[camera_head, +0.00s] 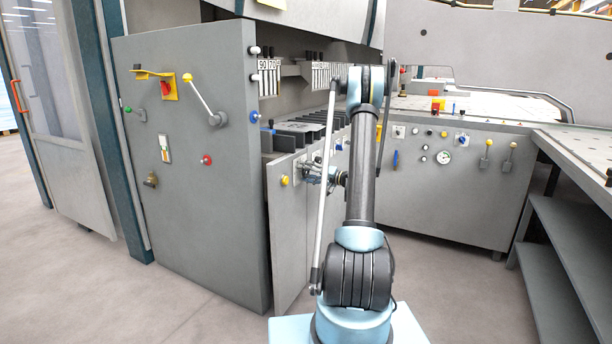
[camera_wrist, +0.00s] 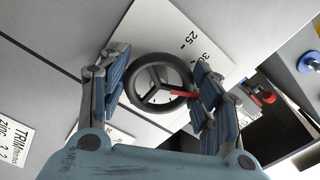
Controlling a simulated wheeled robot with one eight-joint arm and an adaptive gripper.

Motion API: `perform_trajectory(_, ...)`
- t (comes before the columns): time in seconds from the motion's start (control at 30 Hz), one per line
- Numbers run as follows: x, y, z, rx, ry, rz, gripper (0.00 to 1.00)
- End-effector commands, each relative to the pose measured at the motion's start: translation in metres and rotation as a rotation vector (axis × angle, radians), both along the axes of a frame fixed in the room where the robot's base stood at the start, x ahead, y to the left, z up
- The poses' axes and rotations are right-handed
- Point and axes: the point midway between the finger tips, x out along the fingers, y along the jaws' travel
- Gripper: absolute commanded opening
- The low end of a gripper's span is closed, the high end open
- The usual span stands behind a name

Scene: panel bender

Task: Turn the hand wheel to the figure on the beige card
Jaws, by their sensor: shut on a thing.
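The hand wheel (camera_wrist: 134,96) is a dark ring with spokes, seen between my fingers in the wrist view. A red pointer (camera_wrist: 180,95) reaches from it toward the right finger. Behind it lies a white scale plate (camera_wrist: 165,30) with "25" and a partly hidden figure starting with 3; the figure at the pointer is hidden. My gripper (camera_wrist: 160,66) is shut on the wheel, with one blue-padded finger on each side. In the head view my gripper (camera_head: 328,176) is at the grey panel and the wheel is too small to make out. A pale card (camera_wrist: 14,140) reads "TRIM", "zinc" and blurred figures; I cannot tell whether it is beige.
In the head view, a grey cabinet (camera_head: 200,230) with levers and knobs stands left. A gauge panel (camera_head: 450,200) and a bench (camera_head: 575,150) stand right. Floor is clear in front.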

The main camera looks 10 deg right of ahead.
Motion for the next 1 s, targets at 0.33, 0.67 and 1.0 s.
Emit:
perform_trajectory(0.33, 0.0001, -0.0011, -0.0027, -0.05, -0.059, 0.0, 0.34)
perform_trajectory(0.67, 0.0005, -0.0013, -0.0027, -0.052, -0.062, -0.002, 0.34)
perform_trajectory(1.0, 0.0006, -0.0009, -0.0015, -0.049, -0.063, -0.001, 0.79)
